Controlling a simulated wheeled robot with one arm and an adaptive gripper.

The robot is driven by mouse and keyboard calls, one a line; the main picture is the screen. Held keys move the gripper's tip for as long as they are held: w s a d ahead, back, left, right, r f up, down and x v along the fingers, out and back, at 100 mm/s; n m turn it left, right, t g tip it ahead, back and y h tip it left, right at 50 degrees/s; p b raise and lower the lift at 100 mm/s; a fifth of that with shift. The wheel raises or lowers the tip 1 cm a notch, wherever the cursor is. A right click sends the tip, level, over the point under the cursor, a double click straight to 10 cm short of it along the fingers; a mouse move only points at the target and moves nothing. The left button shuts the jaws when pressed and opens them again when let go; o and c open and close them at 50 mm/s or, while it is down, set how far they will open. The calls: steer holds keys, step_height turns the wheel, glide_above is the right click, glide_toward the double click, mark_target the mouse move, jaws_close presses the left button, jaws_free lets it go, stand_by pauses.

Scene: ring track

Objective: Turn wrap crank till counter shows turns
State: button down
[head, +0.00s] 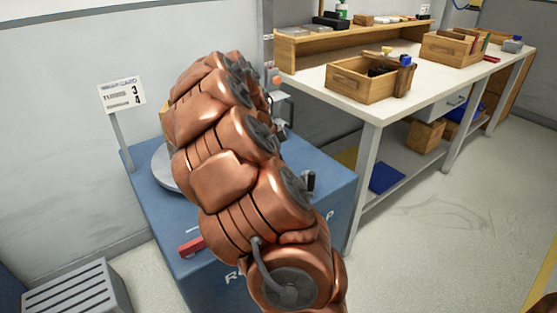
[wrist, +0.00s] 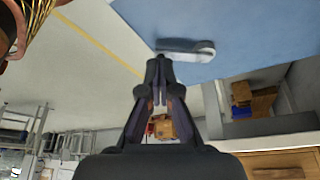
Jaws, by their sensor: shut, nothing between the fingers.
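A blue machine cabinet (head: 335,195) stands in front of me with a round grey turntable (head: 163,170) on top, mostly hidden behind my copper arm. A white card (head: 121,94) on a post at its left reads something like "TURNS" with 3 and 4; the small print is unclear. In the wrist view, a pale grey crank arm (wrist: 190,50) lies against the blue face. My gripper (wrist: 160,66) is shut and empty, its tips close to the crank arm's left part; I cannot tell whether they touch. In the head view my arm hides the gripper. I cannot make out a counter reading.
A red bar (head: 192,246) sticks out at the cabinet's front left. A white workbench (head: 385,100) with a wooden crate (head: 360,84) stands at the right. A grey slatted box (head: 77,292) is at the lower left. The floor at the right is clear.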

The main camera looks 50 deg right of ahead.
mark_target(310, 174)
steer(key=x, duration=0.5)
steer(key=shift+b, duration=0.3)
steer(key=shift+s+d, duration=0.95)
steer(key=shift+d, duration=0.1)
steer(key=shift+s+d, duration=0.35)
steer(key=shift+d, duration=0.05)
